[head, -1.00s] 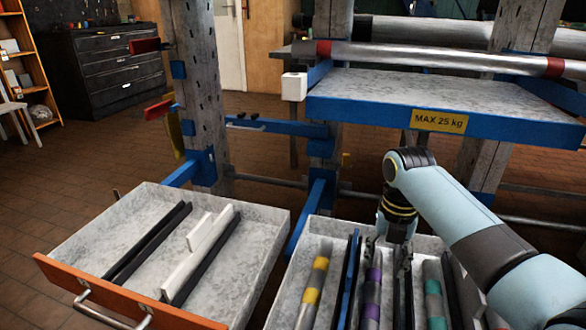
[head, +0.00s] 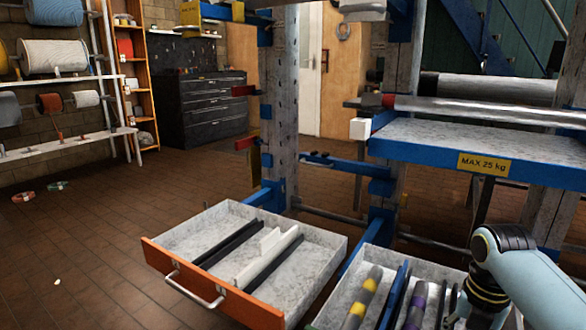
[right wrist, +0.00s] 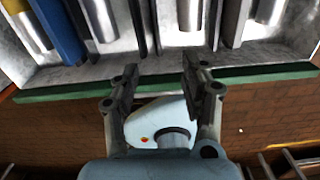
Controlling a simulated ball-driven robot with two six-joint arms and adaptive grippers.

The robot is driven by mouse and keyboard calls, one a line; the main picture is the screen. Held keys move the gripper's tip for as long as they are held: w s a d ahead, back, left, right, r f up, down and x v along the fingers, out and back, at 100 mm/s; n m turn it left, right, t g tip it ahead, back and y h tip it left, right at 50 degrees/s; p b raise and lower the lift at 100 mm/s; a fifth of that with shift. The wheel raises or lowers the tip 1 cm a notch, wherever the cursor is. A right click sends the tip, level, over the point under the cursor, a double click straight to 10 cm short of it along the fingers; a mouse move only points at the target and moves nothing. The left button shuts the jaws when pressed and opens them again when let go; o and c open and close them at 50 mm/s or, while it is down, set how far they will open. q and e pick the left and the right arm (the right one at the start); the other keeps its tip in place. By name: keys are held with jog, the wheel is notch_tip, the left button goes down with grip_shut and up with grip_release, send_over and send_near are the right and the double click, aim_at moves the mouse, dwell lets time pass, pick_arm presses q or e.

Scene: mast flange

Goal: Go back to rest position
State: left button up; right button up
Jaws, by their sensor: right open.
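My right gripper (right wrist: 158,78) is open and empty in the right wrist view. Its fingers point toward the green front edge (right wrist: 240,78) of a grey drawer holding metal bars. Close by are a bar with purple bands (head: 415,308) and a bar with yellow bands (head: 363,298). My left gripper is not in view.
The left drawer (head: 325,262) with its orange front (head: 205,283) is open and holds black and white strips. A blue-edged shelf (head: 480,137) marked MAX 25 kg stands above at right, with a silver tube (head: 470,108) behind. The floor at left is mostly clear.

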jog(key=s+a+m, duration=0.2)
jog(key=s+m, duration=1.2)
jog(key=s, duration=0.1)
jog(key=s+a+r+m+t, duration=0.1)
jog(key=s+r+m, duration=0.3)
jog(key=s+m, duration=0.25)
jog(key=s+r+m+t, duration=0.1)
jog(key=s+r+m, duration=0.3)
jog(key=s+m, duration=0.3)
jog(key=s+d+f+g+p, duration=0.1)
jog(key=s+f+p, duration=0.15)
jog(key=f, duration=0.75)
jog(key=s+d+f+p, duration=0.15)
jog(key=f+p, duration=0.25)
jog(key=f, duration=0.6)
pick_arm(q)
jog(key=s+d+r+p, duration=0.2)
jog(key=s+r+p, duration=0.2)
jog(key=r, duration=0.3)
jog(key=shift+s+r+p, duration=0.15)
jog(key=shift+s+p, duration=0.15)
jog(key=shift+p, duration=0.05)
pick_arm(e)
jog(key=s+f, duration=0.4)
jog(key=s, duration=0.3)
jog(key=s+f, duration=0.4)
jog(key=s, duration=0.4)
jog(key=shift+s+d+f+m+g+h, duration=0.15)
jog(key=shift+s+d+m+g+h, duration=0.15)
jog(key=shift+d+m+g+h, duration=0.15)
